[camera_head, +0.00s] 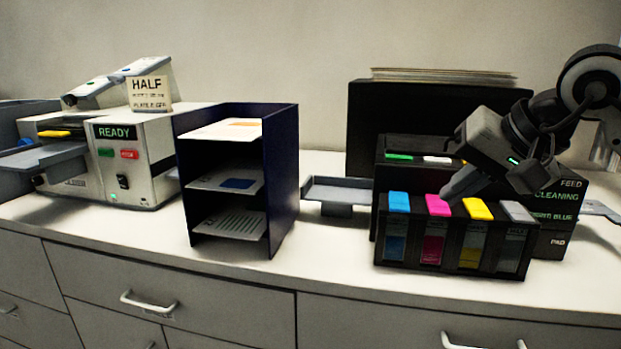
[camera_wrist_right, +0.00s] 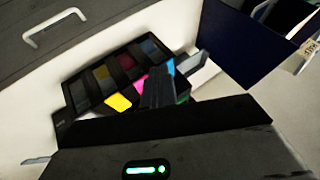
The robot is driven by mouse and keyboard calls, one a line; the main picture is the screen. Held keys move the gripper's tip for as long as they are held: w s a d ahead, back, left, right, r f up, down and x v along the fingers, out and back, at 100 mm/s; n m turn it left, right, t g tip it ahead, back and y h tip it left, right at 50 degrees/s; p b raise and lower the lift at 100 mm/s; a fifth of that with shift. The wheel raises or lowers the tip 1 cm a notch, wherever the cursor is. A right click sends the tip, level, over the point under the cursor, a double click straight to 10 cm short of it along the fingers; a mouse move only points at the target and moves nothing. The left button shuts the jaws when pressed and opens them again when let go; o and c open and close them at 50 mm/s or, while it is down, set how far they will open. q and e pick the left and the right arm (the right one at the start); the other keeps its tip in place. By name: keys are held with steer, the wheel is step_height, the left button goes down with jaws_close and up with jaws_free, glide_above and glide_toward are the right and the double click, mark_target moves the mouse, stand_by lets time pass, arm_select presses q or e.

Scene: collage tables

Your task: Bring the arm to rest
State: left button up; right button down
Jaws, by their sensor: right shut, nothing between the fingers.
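My right arm comes in from the right in the head view. Its gripper (camera_head: 452,190) is shut and empty, pointing down and left just behind the row of ink cartridges. In the wrist view the closed fingers (camera_wrist_right: 158,88) show in front of the cartridge box, close to the magenta and cyan tabs; I cannot tell whether they touch. The black cartridge box (camera_head: 450,257) has cyan (camera_head: 399,202), magenta (camera_head: 437,205), yellow (camera_head: 477,209) and grey (camera_head: 517,211) tabs. My left gripper is not in view.
A dark blue paper rack (camera_head: 282,180) with three shelves stands left of the cartridges. A grey machine reading READY (camera_head: 150,160) stands at the left. A black machine (camera_head: 560,200) stands behind the cartridges, under my arm. The counter front (camera_head: 330,262) is clear.

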steer(key=s+a+f+m+g+y, duration=0.35)
steer(key=a+m+y, duration=0.3)
steer(key=a, duration=0.25)
steer(key=s+a+f+m+g+y, duration=0.2)
steer(key=s+a+f+m+y, duration=0.25)
steer(key=a+y, duration=0.35)
steer(key=w+d+f+n+t+h, duration=0.2)
steer(key=d+f+n+t+h, duration=0.25)
steer(key=f+n+t, duration=0.8)
steer(key=w+d+f+n+t+h, duration=0.1)
steer(key=d+f+n+t+h, duration=0.3)
steer(key=n, duration=1.6)
steer(key=s+d+f+m+g+h, duration=0.2)
steer(key=s+f+m, duration=0.5)
steer(key=f, duration=0.4)
steer(key=s+d+f+m+g+h, duration=0.1)
steer(key=s+f+m+g+h, duration=0.4)
steer(key=s+f+m, duration=0.3)
step_height(320, 180, down, 3)
steer(key=shift+d+r+m+g+h, duration=0.1)
steer(key=shift+d+m+g+h, duration=0.2)
steer(key=shift+d+m, duration=0.15)
steer(key=shift+s+a, duration=0.1)
